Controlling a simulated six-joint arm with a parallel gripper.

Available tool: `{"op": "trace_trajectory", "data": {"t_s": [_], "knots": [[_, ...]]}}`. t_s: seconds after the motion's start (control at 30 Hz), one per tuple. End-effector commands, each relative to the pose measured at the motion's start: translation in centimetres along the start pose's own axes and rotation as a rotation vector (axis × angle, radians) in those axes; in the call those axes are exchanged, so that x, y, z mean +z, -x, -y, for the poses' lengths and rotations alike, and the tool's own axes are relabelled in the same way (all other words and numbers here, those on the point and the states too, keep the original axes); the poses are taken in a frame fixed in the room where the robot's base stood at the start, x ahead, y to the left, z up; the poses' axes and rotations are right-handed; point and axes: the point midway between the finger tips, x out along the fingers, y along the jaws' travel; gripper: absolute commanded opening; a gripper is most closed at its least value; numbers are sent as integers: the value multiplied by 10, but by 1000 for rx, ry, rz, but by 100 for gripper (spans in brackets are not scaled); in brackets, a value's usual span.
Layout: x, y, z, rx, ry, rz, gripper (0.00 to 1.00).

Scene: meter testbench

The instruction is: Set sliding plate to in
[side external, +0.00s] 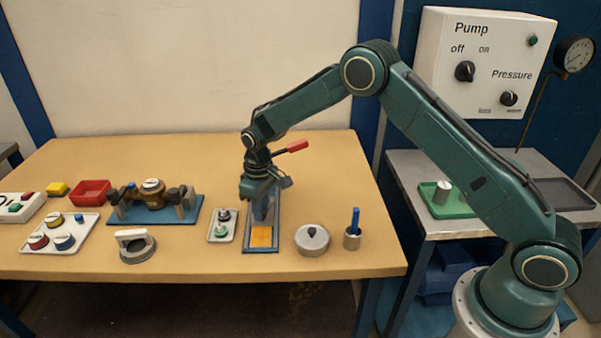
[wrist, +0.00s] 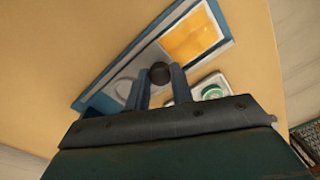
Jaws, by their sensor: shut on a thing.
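The slide fixture is a long blue-edged frame (side external: 277,210) near the middle of the bench. An orange area (side external: 262,236) shows at its front end, and it also shows in the wrist view (wrist: 190,38). In the wrist view the grey sliding plate (wrist: 128,82) lies beside the orange area, with a dark round knob (wrist: 160,70) on it. My gripper (wrist: 162,78) points down over the fixture, its two fingers shut on the knob. In the side view my gripper (side external: 262,218) hides the knob and much of the plate.
A small tray with a green-based weight (side external: 221,231) stands close left of the fixture. A lidded metal pot (side external: 312,239) and a cup with a blue tool (side external: 352,237) stand to the right. A red-handled lever (side external: 291,147) shows behind my wrist.

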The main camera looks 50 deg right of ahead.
Motion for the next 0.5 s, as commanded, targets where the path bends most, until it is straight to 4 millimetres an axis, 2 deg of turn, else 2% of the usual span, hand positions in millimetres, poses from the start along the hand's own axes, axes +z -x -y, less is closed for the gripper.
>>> {"op": "trace_trajectory", "data": {"t_s": [0.07,0.1,0.2,0.5], "knots": [[-1,0,0,0,2,-3,0],[-1,0,0,0,2,-4,27],[-1,0,0,0,2,-3,45],[0,1,0,0,1,-2,45]]}}
